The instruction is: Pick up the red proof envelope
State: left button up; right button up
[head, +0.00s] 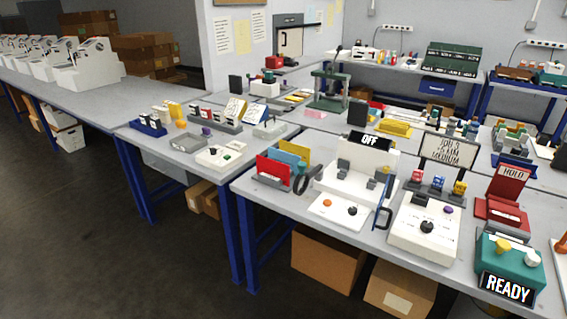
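A red flat piece (272,169), which looks like the red proof envelope, stands upright near the left end of the front table (260,205). It leans in a small rack, in front of a blue envelope (286,157) and a yellow one (298,152). Neither of my grippers is in the head view.
A white machine with an OFF sign (370,141) stands right of the envelopes. Farther right are a white control box (424,228), a red HOLD stand (510,183) and a teal READY box (510,262). Cardboard boxes (327,258) lie under the table. The floor at front left is clear.

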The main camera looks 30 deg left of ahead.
aim_at(281, 171)
jog(key=z, duration=0.15)
jog(key=k, duration=0.35)
jog(key=u, duration=1.25)
jog(key=i, duration=1.05)
jog(key=z, duration=0.45)
jog(key=i, duration=0.95)
jog(key=z, duration=0.75)
